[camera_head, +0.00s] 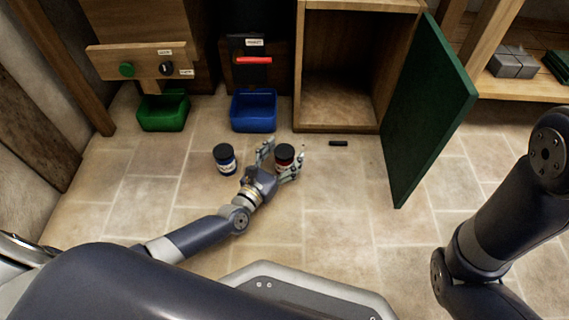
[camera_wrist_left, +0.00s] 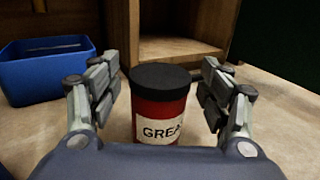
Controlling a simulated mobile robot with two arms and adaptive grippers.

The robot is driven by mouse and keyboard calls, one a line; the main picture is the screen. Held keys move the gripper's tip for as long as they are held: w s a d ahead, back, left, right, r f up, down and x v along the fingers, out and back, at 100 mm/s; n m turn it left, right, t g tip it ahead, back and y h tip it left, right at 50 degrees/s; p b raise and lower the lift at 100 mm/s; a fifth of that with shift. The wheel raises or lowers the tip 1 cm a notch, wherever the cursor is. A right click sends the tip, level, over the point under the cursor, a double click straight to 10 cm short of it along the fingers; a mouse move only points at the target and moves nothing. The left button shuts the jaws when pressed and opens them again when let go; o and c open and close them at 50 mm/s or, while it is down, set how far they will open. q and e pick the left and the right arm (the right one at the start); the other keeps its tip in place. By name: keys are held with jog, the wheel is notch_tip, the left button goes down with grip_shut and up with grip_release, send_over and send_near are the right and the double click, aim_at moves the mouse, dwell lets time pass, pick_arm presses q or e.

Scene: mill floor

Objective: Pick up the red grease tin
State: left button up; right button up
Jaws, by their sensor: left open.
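The red grease tin (camera_wrist_left: 160,105) stands upright on the tiled floor, with a black lid and a pale label showing "GREA". In the head view the tin (camera_head: 284,157) is at my left gripper, with its lower part partly hidden by a finger. My left gripper (camera_head: 281,158) is open, low over the floor. In the left wrist view its fingers (camera_wrist_left: 160,92) are on either side of the tin, with a visible gap on each side. My right gripper is not in view; only part of my right arm shows at the right.
A blue tin with a black lid (camera_head: 224,158) stands just left of my left gripper. Behind are a blue bin (camera_head: 254,111), a green bin (camera_head: 163,112) and an open wooden cabinet (camera_head: 337,128) with a green door (camera_head: 428,110). A small black bar (camera_head: 338,143) lies on the floor.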

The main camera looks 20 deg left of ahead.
pick_arm(q)
jog(key=shift+w, duration=0.1)
jog(key=shift+c, duration=0.3)
jog(key=c, duration=1.3)
jog(key=shift+r, duration=0.15)
